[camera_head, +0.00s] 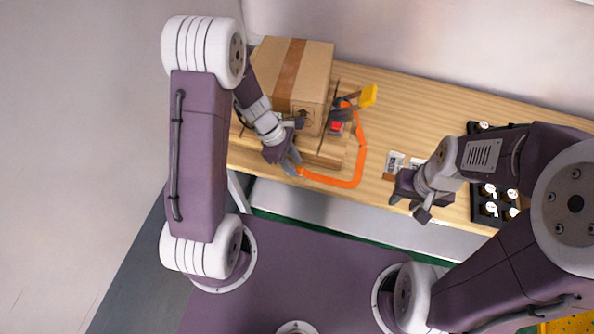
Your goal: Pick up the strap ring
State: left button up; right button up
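An orange strap (361,152) runs from a ratchet with a yellow handle (368,95) beside the cardboard box, down over the table and left along its front edge. The strap's left end meets the fingers of my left gripper (292,164) at the table's front edge. I cannot make out a separate ring there, and I cannot tell whether the fingers are closed on the strap end or only touch it. My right gripper (408,207) hangs near the front edge, right of the strap, with its fingers apart and nothing between them.
The cardboard box (315,70) with brown tape sits on a wooden pallet at the table's left. Small labelled cards (394,162) lie mid-table. A black tray (478,212) with several round items is at the right, partly behind my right arm. The back middle of the wooden table (430,105) is clear.

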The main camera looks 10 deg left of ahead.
pick_arm(q)
jog(key=shift+d+f, duration=0.25)
jog(key=shift+f, duration=0.45)
jog(key=shift+w+d+f, duration=0.1)
jog(key=shift+w+f, duration=0.05)
jog(key=shift+w, duration=0.1)
jog(key=shift+s, duration=0.15)
grip_shut()
pick_arm(e)
jog(key=shift+w+f, duration=0.15)
jog(key=shift+f, duration=0.1)
